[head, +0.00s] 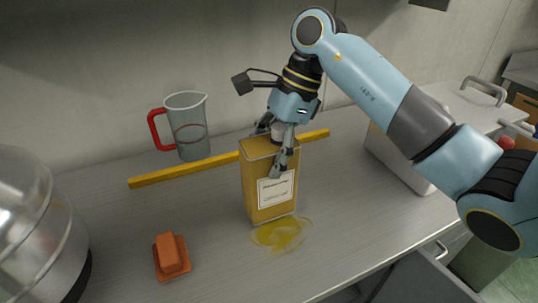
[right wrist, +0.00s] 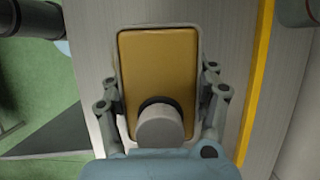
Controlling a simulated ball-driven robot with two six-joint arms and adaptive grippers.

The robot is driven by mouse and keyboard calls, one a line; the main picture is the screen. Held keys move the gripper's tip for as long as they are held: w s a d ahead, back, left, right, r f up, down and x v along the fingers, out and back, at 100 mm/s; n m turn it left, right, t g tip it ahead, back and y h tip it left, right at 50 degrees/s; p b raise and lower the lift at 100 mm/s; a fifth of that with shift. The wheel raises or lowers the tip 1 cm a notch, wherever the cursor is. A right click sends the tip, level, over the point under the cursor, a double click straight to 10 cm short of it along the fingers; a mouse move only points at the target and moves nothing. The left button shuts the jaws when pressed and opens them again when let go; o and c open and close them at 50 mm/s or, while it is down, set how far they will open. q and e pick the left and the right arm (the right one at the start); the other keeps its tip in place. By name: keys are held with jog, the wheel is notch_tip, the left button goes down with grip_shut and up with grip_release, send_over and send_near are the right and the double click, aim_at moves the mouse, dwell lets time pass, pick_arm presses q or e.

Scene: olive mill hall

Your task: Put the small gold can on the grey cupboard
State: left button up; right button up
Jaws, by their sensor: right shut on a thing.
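The small gold can (head: 262,180), rectangular with a pale label and a round grey cap, is upright over the grey worktop (head: 215,265). My right gripper (head: 281,160) comes down from above and is shut on the can's upper part, one finger across its right side. In the right wrist view the can's gold top (right wrist: 158,65) lies between the two fingers. I cannot tell whether its base touches the worktop. My left gripper is out of view. Cupboard fronts with a handle (head: 441,249) show below the worktop; I cannot tell which unit is the grey cupboard.
A yellow oil puddle (head: 281,234) lies at the can's base. A yellow strip (head: 185,175) runs behind it. A red-handled measuring jug (head: 188,128) stands at back left. A pale box (head: 395,160) is right.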

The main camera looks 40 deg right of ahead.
jog(key=shift+f, duration=0.6)
jog(key=shift+f, duration=0.15)
jog(key=o, duration=1.7)
